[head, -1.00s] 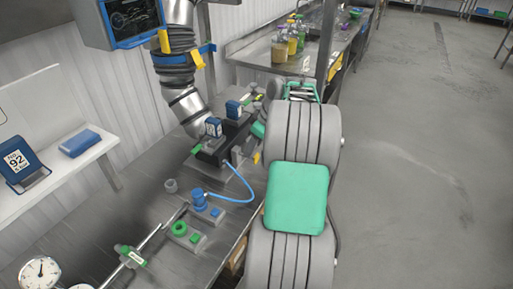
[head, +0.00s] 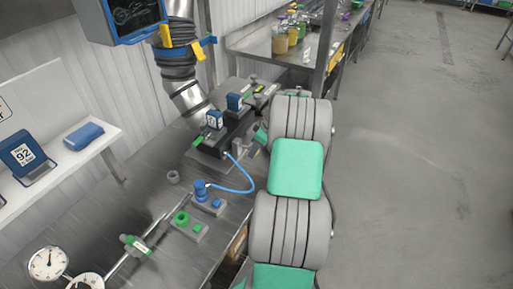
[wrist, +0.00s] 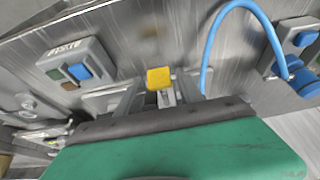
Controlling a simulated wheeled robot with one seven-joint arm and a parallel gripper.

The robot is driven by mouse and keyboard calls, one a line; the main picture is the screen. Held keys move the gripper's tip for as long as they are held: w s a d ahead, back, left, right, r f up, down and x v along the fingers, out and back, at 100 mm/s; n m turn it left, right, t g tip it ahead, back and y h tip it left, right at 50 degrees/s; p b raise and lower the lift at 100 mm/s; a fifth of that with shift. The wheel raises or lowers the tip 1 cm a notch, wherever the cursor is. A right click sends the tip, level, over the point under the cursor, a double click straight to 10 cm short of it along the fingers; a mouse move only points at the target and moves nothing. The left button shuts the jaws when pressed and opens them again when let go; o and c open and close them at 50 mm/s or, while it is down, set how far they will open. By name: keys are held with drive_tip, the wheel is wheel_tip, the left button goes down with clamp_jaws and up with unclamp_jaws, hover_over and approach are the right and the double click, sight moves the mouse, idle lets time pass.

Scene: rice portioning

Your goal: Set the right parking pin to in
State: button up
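In the wrist view a small yellow block (wrist: 158,77) on a grey mount stands just beyond the dark front edge of my own green-and-grey housing. It may be the right parking pin, but no label shows and I cannot tell whether it is in or out. In the head view the dark fixture (head: 228,132) with blue boxes and green tabs stands on the bench, left of my arm's far end.
A blue hose (head: 240,178) loops from a blue fitting (head: 201,191) towards the fixture, and it also arches right of the yellow block (wrist: 207,45). A green knob (head: 181,217) and gauges (head: 47,262) are nearer. A large duct (head: 188,95) hangs over the bench. Floor at right is clear.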

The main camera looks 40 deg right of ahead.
clamp_jaws()
idle(1.1)
